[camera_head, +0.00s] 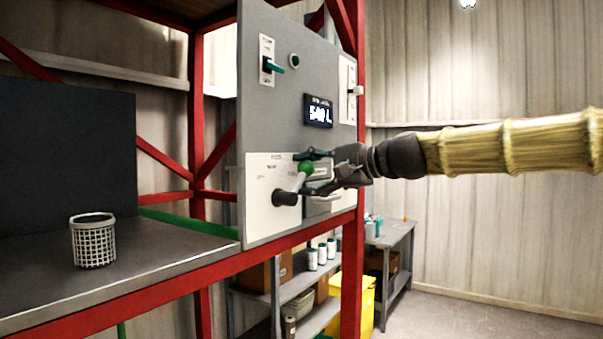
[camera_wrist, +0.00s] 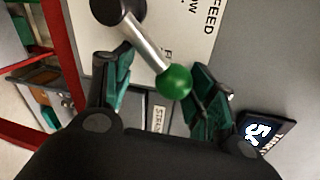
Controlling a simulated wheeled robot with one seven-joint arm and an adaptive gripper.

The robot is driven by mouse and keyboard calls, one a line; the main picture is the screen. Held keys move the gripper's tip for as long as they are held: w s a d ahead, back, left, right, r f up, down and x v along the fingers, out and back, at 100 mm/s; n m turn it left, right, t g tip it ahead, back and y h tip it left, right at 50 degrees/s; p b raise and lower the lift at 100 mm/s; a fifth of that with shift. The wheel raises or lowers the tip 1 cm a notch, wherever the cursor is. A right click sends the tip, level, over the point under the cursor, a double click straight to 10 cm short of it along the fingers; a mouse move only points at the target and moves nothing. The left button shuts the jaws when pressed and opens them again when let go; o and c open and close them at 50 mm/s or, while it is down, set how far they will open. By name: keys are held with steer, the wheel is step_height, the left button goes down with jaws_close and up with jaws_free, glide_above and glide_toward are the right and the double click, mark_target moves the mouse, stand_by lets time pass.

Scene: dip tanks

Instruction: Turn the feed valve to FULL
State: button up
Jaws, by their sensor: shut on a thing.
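The feed valve is a lever on a white label plate (camera_head: 262,170) low on the grey panel. Its black hub (camera_head: 285,198) is at the lower left, and a silver stem rises up and right to a green ball knob (camera_head: 305,167). My gripper (camera_head: 308,174) reaches in from the right and is shut on the knob. In the wrist view the green knob (camera_wrist: 174,82) lies between my green-padded fingers, and the hub (camera_wrist: 118,10) is at the top. "FEED" and part of "LOW" are legible on the plate (camera_wrist: 185,35); my fingers hide other lettering.
Above on the panel are a green-tipped switch (camera_head: 272,65), a round green fitting (camera_head: 294,60), a lit display (camera_head: 318,111) and a slider (camera_head: 354,91). A mesh basket (camera_head: 93,241) stands on the bench at left.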

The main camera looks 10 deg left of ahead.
steer(key=shift+s+a+f, duration=0.15)
steer(key=shift+f, duration=0.2)
steer(key=shift+s+a+f, duration=0.1)
steer(key=shift+f, duration=0.25)
steer(key=o, duration=1.2)
steer(key=shift+c, duration=0.2)
steer(key=o, duration=0.4)
steer(key=shift+s+r, duration=0.15)
steer(key=shift+r, duration=0.25)
steer(key=shift+d, duration=0.1)
steer(key=shift+d+r, duration=0.15)
steer(key=shift+d, duration=0.2)
steer(key=v, duration=1.1)
steer(key=shift+d, duration=0.15)
